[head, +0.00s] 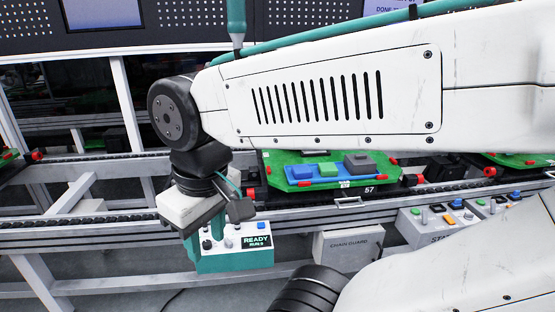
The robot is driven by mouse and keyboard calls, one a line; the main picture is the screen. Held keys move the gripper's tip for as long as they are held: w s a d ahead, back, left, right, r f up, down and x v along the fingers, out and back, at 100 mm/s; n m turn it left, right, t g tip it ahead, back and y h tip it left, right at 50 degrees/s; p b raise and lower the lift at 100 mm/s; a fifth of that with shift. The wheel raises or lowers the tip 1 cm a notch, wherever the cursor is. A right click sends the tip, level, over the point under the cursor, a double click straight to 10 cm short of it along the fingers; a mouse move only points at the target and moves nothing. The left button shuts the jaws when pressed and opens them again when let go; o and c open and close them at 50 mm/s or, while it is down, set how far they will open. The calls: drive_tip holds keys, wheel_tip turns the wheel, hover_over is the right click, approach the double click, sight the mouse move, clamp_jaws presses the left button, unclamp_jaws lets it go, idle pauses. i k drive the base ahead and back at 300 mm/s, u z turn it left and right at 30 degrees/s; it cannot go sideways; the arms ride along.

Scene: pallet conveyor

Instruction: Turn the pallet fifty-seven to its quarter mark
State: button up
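The pallet fifty-seven (390,179) is a green plate with red corner pieces, on the conveyor right of my gripper. The number 57 shows at its front, on the dark edge. A blue strip on it bears a blue, a green and a grey block. My arm crosses in front of its back part and hides it. No quarter mark can be made out. My gripper (240,212) hangs at the left, above a teal control box (207,264) with knobs and a READY display. Its fingers are dark and small, and their opening cannot be made out.
The conveyor rail (90,222) runs across the view. Other green pallets show partly at the far left and at the right (520,159). A grey chain guard box (345,247) and a button panel (440,222) sit along the front. Another part of my body fills the lower right.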

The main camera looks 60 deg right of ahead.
sight(278, 163)
drive_tip(key=z, duration=0.8)
drive_tip(key=i, duration=1.05)
drive_tip(key=z, duration=0.9)
